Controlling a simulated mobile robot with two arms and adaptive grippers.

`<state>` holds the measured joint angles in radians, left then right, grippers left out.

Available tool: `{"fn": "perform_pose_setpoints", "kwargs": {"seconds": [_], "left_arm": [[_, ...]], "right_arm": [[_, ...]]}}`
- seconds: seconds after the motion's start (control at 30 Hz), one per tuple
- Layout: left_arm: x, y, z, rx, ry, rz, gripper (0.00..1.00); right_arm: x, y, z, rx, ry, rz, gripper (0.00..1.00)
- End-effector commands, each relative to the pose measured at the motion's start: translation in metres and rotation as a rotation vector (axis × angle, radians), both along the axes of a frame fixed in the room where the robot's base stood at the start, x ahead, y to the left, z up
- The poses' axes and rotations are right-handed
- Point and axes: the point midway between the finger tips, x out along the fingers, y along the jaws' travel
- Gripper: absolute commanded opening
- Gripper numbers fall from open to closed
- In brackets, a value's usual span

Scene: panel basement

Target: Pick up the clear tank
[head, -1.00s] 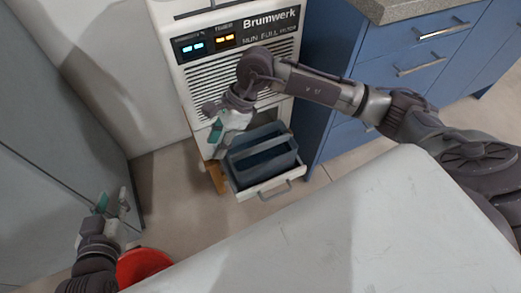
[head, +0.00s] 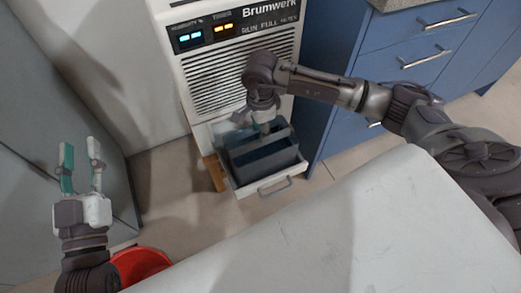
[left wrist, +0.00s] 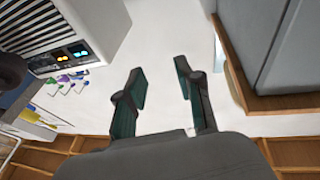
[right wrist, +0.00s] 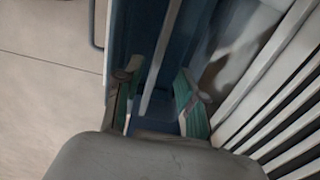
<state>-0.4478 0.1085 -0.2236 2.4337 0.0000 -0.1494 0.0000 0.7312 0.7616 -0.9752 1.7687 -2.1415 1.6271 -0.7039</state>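The clear tank (head: 266,166) looks blue-grey and sits in the pulled-out white drawer (head: 250,189) of the Brumwerk machine (head: 238,75). A bar crosses its open top. My right gripper (head: 266,127) points down at this bar from above. In the right wrist view, its two green-padded fingers (right wrist: 154,102) stand apart on either side of the pale bar (right wrist: 160,62), with gaps. The tank's blue walls show around them. My left gripper (head: 81,160) is open and empty at the left, far from the tank; its spread fingers also show in the left wrist view (left wrist: 160,85).
A red bucket (head: 140,264) stands on the floor by my left arm. Blue cabinets (head: 415,55) are right of the machine, and a grey cabinet (head: 50,200) is at the left. A pale surface (head: 340,225) fills the foreground.

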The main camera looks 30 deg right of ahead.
Motion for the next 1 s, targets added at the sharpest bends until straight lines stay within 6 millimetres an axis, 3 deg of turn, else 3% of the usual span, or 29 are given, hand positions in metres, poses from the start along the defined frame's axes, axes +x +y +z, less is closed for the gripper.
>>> {"fn": "perform_pose_setpoints", "kwargs": {"seconds": [0.4,0.77,1.0], "left_arm": [[-0.029,-0.001,0.058,-0.109,-0.385,-0.022,0.36],[-0.036,-0.001,0.067,-0.125,-0.444,-0.025,0.36],[-0.035,-0.001,0.067,-0.125,-0.442,-0.025,0.36]], "right_arm": [[-0.004,0.003,-0.046,0.001,0.002,-0.001,0.40],[-0.003,0.003,-0.050,0.001,0.001,0.000,0.40],[-0.003,0.003,-0.050,0.001,0.001,0.000,0.00]]}}
